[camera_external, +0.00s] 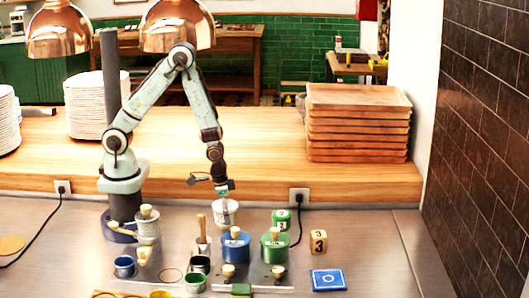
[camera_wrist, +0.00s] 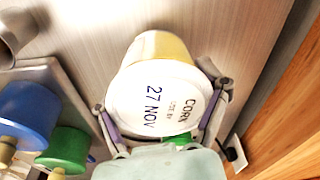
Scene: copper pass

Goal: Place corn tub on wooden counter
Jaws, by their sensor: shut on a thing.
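The corn tub (camera_wrist: 155,92) has a white lid lettered CORN, USE BY, 27 NOV and a yellowish body. It fills the middle of the wrist view, lid toward the camera. My gripper (camera_wrist: 163,118) has a finger on each side of the tub and is shut on it. In the external view, the tub (camera_external: 226,213) hangs under my gripper (camera_external: 224,197), in front of the wooden counter's front edge. I cannot tell whether its base touches the steel surface. The wooden counter (camera_external: 250,160) runs behind, its top higher than the steel.
Brown trays (camera_external: 357,130) are stacked on the counter's right, white plates (camera_external: 86,105) on its left. Blue (camera_external: 235,248) and green (camera_external: 274,250) lidded tubs stand in front of my gripper. The counter's middle is clear.

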